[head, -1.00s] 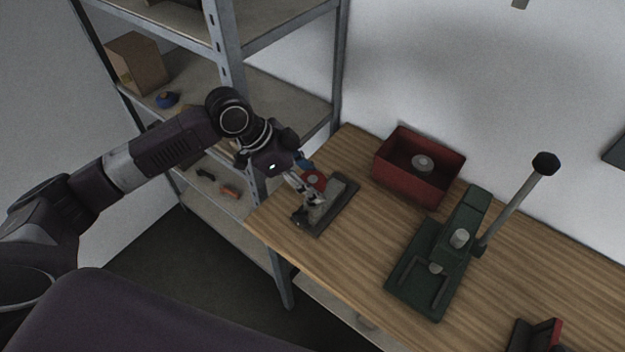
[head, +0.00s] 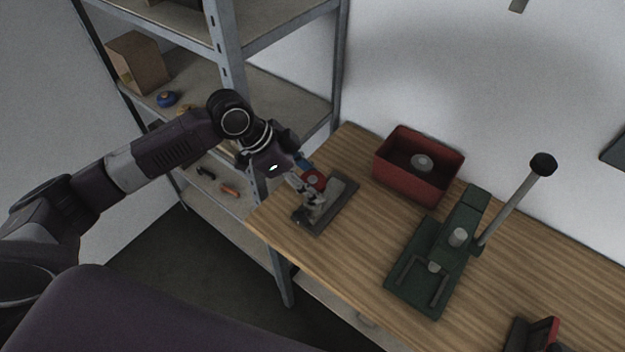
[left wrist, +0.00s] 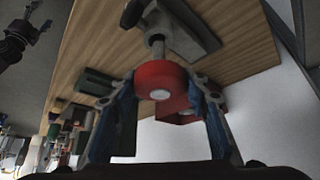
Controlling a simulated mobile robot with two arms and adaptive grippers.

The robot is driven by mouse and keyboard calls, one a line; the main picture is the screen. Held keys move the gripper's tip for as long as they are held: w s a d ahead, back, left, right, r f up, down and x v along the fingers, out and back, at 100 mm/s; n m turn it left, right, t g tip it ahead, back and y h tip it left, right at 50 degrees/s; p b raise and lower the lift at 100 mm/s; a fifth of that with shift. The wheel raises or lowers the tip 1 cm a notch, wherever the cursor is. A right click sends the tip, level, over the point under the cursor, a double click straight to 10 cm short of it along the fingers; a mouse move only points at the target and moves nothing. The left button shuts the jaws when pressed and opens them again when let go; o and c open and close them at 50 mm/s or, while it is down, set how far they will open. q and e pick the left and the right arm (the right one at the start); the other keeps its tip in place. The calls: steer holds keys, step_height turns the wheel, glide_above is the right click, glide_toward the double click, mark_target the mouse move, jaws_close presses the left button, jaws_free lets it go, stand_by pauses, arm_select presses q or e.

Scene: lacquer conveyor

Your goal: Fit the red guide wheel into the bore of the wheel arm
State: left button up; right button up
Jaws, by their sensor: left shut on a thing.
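My left gripper (head: 308,184) is shut on the red guide wheel (head: 315,179) above the left end of the bench. In the left wrist view the wheel (left wrist: 160,78) sits between the two blue fingers, with a pale round centre facing the camera. A grey pin (left wrist: 157,45) shows beyond the wheel, towards the wheel arm. The wheel arm (head: 340,191) is a grey piece on a dark base plate (head: 345,209); it also shows in the left wrist view (left wrist: 188,22). The bore is hidden, and I cannot tell whether the pin is in it. My right gripper is not in view.
A red bin (head: 440,183) holding a grey round part stands behind and right of the plate. A green press (head: 409,285) with a tall lever stands further right. A dark and red object (head: 545,335) lies at the lower right. Metal shelving (head: 225,55) rises behind my left arm.

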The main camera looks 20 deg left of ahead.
arm_select(q)
steer(key=shift+f+b, duration=0.7)
steer(key=shift+f, duration=1.2)
steer(key=o, duration=1.3)
steer(key=v, duration=1.2)
steer(key=shift+f, duration=0.1)
